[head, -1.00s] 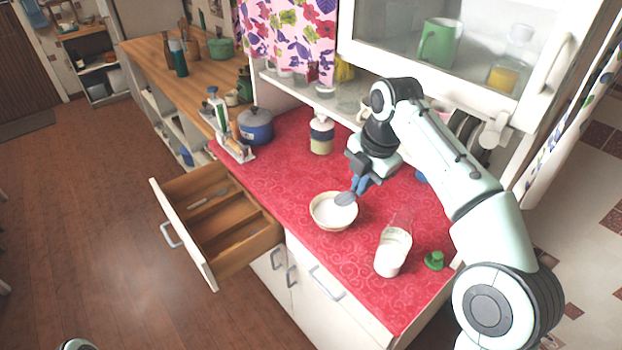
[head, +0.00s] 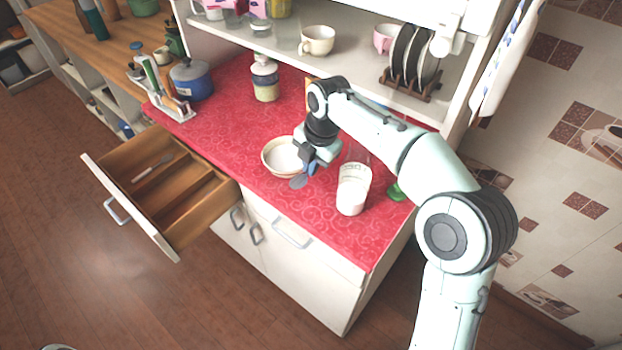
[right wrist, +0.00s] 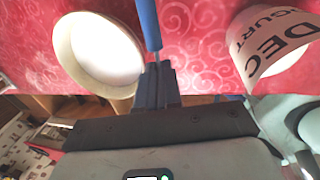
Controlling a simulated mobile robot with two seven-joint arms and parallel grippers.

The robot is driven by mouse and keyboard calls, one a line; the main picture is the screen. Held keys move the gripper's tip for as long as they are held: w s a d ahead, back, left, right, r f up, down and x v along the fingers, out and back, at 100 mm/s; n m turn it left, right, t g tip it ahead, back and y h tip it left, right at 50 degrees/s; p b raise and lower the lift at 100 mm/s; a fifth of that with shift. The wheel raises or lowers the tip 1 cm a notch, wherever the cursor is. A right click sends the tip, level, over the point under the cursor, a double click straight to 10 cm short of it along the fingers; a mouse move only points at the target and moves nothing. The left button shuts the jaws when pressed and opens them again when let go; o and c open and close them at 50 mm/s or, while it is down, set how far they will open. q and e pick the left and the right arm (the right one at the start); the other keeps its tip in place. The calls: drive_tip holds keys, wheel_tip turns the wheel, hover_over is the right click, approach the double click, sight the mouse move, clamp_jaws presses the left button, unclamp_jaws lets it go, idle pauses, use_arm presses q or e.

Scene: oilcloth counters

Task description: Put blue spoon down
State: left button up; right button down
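The blue spoon (head: 300,181) is in my right gripper (head: 311,166), its grey bowl hanging low just right of the white bowl and above or on the red counter; whether it touches is unclear. In the right wrist view the spoon's blue handle (right wrist: 148,22) runs up from the closed fingers of my right gripper (right wrist: 158,82). The bowl (head: 282,156), with white contents, also shows in the right wrist view (right wrist: 98,50). My left gripper is not in view.
A white yogurt container (head: 352,190) stands right of the gripper, with a green lid (head: 395,191) beyond it. The red counter (head: 240,150) is clear left of the bowl. An open drawer (head: 150,190) juts out at the left. A blue pot (head: 192,80) stands at the back.

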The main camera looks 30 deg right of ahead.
sight(309, 185)
drive_tip(key=shift+f+b, duration=0.4)
drive_tip(key=shift+f, duration=1.8)
drive_tip(key=shift+f, duration=0.2)
drive_tip(key=c, duration=1.6)
unclamp_jaws()
drive_tip(key=shift+r, duration=0.25)
wheel_tip(309, 185, up, 12)
drive_tip(key=s+p, duration=0.2)
drive_tip(key=shift+d+f, duration=0.15)
drive_tip(key=shift+d, duration=0.3)
